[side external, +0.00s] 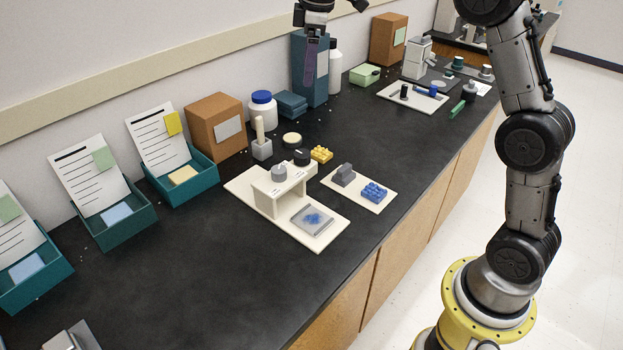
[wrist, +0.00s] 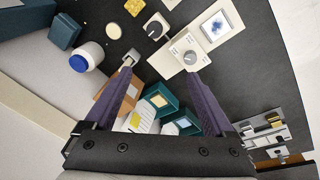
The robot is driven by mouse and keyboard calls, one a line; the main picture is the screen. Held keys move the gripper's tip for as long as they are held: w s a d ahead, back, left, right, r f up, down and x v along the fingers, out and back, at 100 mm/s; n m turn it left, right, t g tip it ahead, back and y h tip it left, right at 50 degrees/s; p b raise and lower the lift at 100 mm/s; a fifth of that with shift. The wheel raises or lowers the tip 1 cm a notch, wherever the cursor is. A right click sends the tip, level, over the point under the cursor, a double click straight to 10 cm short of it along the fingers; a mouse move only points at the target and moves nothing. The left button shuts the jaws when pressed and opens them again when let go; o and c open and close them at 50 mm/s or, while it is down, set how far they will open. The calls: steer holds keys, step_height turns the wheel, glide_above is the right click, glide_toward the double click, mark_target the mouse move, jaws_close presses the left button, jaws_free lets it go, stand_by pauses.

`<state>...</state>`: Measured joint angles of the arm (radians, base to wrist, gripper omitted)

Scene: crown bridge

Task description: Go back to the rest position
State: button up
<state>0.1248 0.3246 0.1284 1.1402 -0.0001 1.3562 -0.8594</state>
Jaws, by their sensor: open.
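My gripper (side external: 310,62) is high above the back of the black bench (side external: 180,262), in front of the tall blue box in the side view. In the wrist view my gripper (wrist: 160,70) has its two purple fingers spread wide, with nothing between them. The cream bridge stand (side external: 262,195) is on the bench below, well clear of the fingers. It carries a grey dial (side external: 279,173) on top, and a square plate with a blue patch (side external: 313,219) lies on its base. The wrist view also shows the dial (wrist: 190,57).
A tall blue box (side external: 311,82), white bottle (side external: 335,72), blue-lidded jar (side external: 263,112) and brown box (side external: 216,128) stand along the wall. A cream tray (side external: 357,198) holds a blue brick. Teal bins (side external: 118,229) line the left. The front-left bench is mostly clear.

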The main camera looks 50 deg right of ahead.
steer(key=s+a+r+m+t, duration=0.1)
steer(key=s+a+r, duration=0.2)
steer(key=s, duration=0.7)
steer(key=s+a+r+m+t, duration=0.1)
steer(key=s+a+r+t, duration=0.15)
steer(key=s, duration=0.75)
steer(key=s+f+m, duration=0.6)
steer(key=s+f, duration=0.5)
steer(key=s, duration=0.2)
steer(key=shift+a+f, duration=0.35)
steer(key=shift+f, duration=0.05)
